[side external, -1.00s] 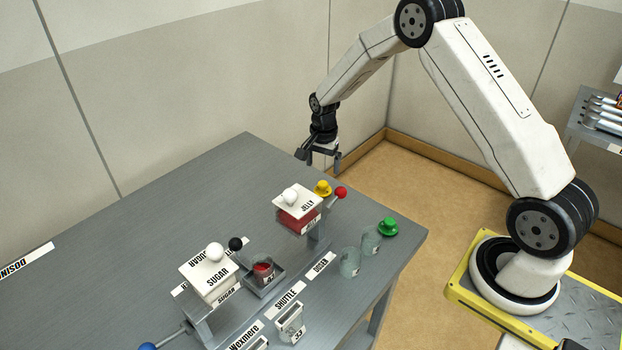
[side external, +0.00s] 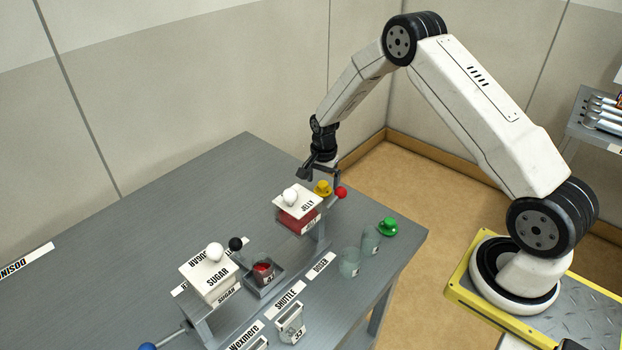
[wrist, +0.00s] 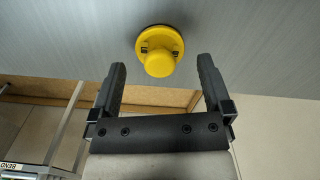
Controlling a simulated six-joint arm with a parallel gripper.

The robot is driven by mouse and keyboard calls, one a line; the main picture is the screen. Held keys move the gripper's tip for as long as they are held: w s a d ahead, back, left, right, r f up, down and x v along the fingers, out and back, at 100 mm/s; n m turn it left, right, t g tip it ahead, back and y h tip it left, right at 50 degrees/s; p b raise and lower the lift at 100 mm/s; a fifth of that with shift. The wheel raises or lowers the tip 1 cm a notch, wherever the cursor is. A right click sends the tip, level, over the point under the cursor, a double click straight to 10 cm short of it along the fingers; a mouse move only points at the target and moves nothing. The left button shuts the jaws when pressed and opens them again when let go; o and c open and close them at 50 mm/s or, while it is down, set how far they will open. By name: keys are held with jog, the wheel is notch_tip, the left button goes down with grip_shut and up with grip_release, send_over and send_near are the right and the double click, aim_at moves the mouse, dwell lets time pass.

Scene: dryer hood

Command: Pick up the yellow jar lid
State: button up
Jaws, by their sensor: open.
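The yellow jar lid (side external: 322,188) lies on the grey table behind the jelly box, partly hidden by it in the side view. In the wrist view the yellow lid (wrist: 160,50) shows as a round disc with a raised knob. My gripper (side external: 321,175) is just above the lid in the side view. In the wrist view my gripper (wrist: 163,72) is open, with one finger on each side of the knob's line. The lid lies beyond the fingertips and nothing is between the fingers' bases.
The jelly box (side external: 297,210) with a white knob and a red-balled lever (side external: 341,192) stand close to the lid. A green lid (side external: 388,227) and glass jars (side external: 350,262) are at the right. The sugar box (side external: 210,275) stands nearer the front. The table's back left is clear.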

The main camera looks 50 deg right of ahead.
jog(key=shift+f, duration=1.05)
jog(key=c, duration=1.1)
